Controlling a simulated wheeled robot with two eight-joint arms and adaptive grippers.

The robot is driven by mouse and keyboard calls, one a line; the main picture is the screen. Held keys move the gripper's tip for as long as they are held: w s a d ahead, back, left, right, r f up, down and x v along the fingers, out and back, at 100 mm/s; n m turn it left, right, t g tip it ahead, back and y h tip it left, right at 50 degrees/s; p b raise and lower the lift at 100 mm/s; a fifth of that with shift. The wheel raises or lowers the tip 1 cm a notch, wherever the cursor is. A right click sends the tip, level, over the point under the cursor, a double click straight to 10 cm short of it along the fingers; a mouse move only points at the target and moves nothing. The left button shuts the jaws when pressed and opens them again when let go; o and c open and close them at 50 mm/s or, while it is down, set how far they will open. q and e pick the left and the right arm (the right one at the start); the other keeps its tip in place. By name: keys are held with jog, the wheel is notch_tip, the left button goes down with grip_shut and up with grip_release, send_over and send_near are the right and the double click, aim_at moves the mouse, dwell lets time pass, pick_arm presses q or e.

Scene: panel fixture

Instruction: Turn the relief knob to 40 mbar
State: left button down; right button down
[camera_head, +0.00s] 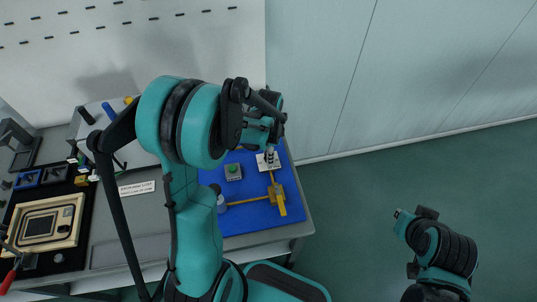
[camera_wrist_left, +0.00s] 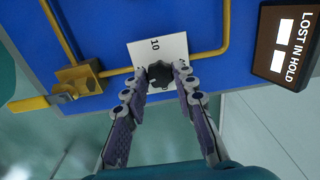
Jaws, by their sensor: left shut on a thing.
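The relief knob (camera_wrist_left: 160,74) is a small dark lobed knob in front of a white scale plate (camera_wrist_left: 145,50). A "10" is readable on the plate; the other marks are hidden or too small, and I cannot read the knob's setting. My left gripper (camera_wrist_left: 161,82) is shut on the knob, one finger on each side. In the head view my left gripper (camera_head: 269,152) reaches down over the white plate (camera_head: 263,163) on the blue panel (camera_head: 240,215), and the knob is mostly hidden there.
A yellow pipe (camera_wrist_left: 205,52) runs along the panel to a brass valve with a yellow lever (camera_wrist_left: 28,104). A dark "LOST IN HOLD" sign (camera_wrist_left: 285,42) is beside it. A green button box (camera_head: 233,171) stands left of the plate. Open floor lies right of the table.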

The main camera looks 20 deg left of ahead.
pick_arm(q)
jog(key=n, duration=0.4)
jog(key=shift+n+b, duration=0.3)
jog(key=shift+b, duration=0.05)
jog(key=n, duration=0.3)
jog(key=shift+n, duration=0.3)
jog(key=n, duration=0.4)
jog(key=shift+n+b, duration=0.3)
jog(key=shift+b, duration=0.1)
jog(key=n, duration=0.4)
jog(key=shift+n, duration=0.3)
jog(key=n, duration=0.8)
jog(key=shift+b, duration=0.35)
jog(key=n, duration=0.4)
jog(key=shift+n, duration=1.8)
